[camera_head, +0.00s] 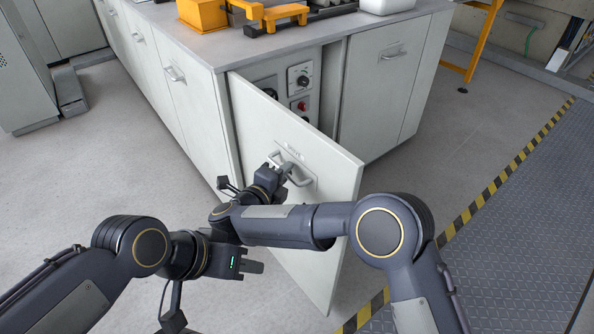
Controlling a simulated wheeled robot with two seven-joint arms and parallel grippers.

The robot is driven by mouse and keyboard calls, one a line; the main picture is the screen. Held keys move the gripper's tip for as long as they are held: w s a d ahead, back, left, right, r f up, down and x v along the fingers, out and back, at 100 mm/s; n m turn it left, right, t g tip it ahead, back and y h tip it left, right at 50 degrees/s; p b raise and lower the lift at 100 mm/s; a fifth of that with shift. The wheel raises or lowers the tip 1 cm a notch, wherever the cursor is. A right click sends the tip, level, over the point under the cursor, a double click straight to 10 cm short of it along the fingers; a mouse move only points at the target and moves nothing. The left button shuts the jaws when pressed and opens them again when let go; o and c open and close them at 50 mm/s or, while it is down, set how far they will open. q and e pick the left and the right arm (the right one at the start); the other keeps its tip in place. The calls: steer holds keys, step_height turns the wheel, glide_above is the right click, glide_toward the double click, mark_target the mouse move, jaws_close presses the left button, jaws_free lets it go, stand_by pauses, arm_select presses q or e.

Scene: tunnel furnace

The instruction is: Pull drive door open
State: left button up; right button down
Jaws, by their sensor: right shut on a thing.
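The drive door (262,125) is a light grey panel on the front of the cabinet. It stands swung out, with a wide gap at its far side. Its handle (300,180) is a metal bar on the door's outer face. My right gripper (281,168) is at the handle and shut on it; my own wrist partly hides the contact. My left gripper (252,266) is lower and to the left, apart from the door and empty. It is seen from the side, so its jaw opening cannot be made out.
Behind the door, a control panel with a dark knob (303,81) and a red button (301,105) shows. The worktop (310,33) above carries orange parts. Grey floor (110,160) is free at the left. A yellow-black strip (490,190) edges a metal floor plate at the right.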

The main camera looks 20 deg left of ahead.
arm_select(q)
steer(key=shift+s, duration=0.2)
arm_select(e)
steer(key=shift+s+a+h, duration=0.3)
steer(key=shift+s, duration=0.05)
arm_select(q)
steer(key=shift+a, duration=0.1)
arm_select(e)
steer(key=c, duration=1.8)
jaws_free()
arm_select(q)
steer(key=shift+f, duration=0.1)
arm_select(e)
steer(key=shift+o, duration=0.2)
